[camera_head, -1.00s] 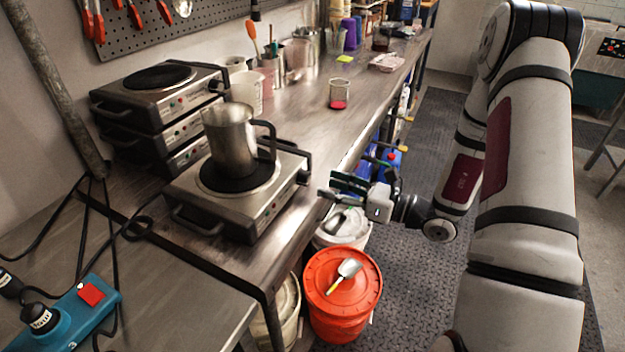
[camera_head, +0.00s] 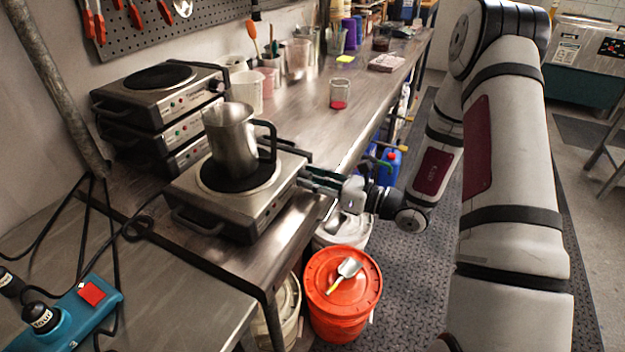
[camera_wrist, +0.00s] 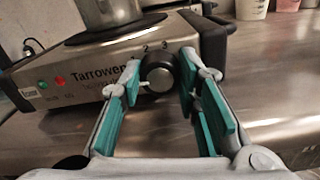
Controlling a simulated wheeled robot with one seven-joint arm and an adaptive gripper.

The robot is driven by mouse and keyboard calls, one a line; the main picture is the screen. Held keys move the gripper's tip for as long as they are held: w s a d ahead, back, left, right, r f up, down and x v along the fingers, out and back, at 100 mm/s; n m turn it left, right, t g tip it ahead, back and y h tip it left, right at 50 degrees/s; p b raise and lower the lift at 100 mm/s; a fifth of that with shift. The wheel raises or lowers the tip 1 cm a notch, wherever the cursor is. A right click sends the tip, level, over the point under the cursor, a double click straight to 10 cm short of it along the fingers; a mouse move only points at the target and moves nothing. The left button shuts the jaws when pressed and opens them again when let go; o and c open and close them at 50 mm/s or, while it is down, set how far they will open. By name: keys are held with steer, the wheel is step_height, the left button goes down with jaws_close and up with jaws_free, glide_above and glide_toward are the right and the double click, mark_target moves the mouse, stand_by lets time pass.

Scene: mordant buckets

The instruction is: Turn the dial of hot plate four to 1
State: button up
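A hot plate (camera_head: 262,212) stands alone near the front of the steel bench with a metal pitcher (camera_head: 230,142) on its round burner. In the wrist view its front panel (camera_wrist: 75,72) shows the name "Tarrowen", a green and a red light, and the dial (camera_wrist: 158,77) with marks 2 and 3 above it. I cannot read where the dial points. My gripper (camera_wrist: 160,88) is open, its green-padded fingers on either side of the dial; contact is not clear. In the head view my gripper (camera_head: 318,180) is at the hot plate's right side.
Stacked hot plates (camera_head: 160,112) stand behind, by the wall. A beaker with red contents (camera_head: 340,94) stands farther along the bench. An orange-lidded bucket (camera_head: 342,300) with a scoop stands on the floor below. A teal box with a red button (camera_head: 92,293) is at lower left.

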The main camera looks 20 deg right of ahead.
steer(key=shift+m, duration=0.3)
steer(key=m+p, duration=0.1)
steer(key=m, duration=0.2)
steer(key=shift+m+p, duration=0.5)
steer(key=shift+m, duration=1.2)
steer(key=o, duration=1.2)
steer(key=shift+c, duration=0.2)
steer(key=v, duration=1.2)
